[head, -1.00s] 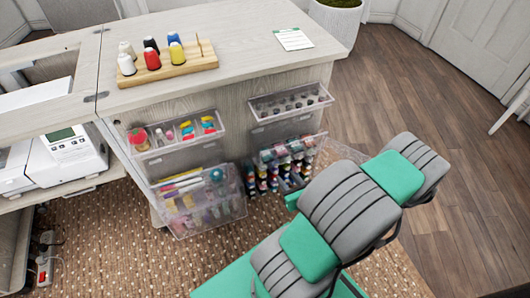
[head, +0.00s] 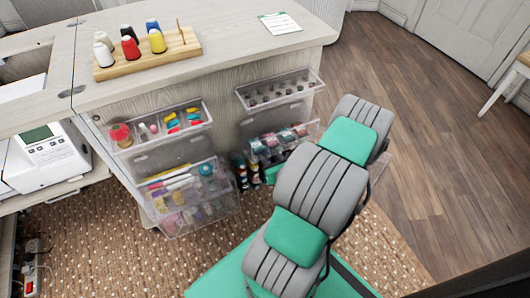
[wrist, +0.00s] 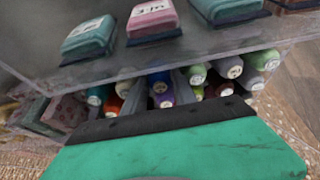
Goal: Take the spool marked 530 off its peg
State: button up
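Several thread spools (wrist: 160,88) lie with their round, labelled ends facing out in a low rack on the cabinet's side, in the wrist view. The numbers are too small to read, so I cannot tell which spool is 530. A few of these spools (head: 241,170) show beside my arm in the head view; the rest are hidden behind it. My gripper's green body with a dark front edge (wrist: 165,122) fills the lower wrist view, just in front of the spools and below a clear bin. A green end of it (head: 273,174) shows in the head view.
Clear bins hang on the cabinet's side, including one with bobbins (head: 280,90), one with coloured packs (wrist: 152,18) right above the spools, and a lower left one (head: 190,200). A wooden stand with cone spools (head: 148,60) is on the top.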

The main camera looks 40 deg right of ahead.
grip_shut()
jog(key=shift+r, duration=0.15)
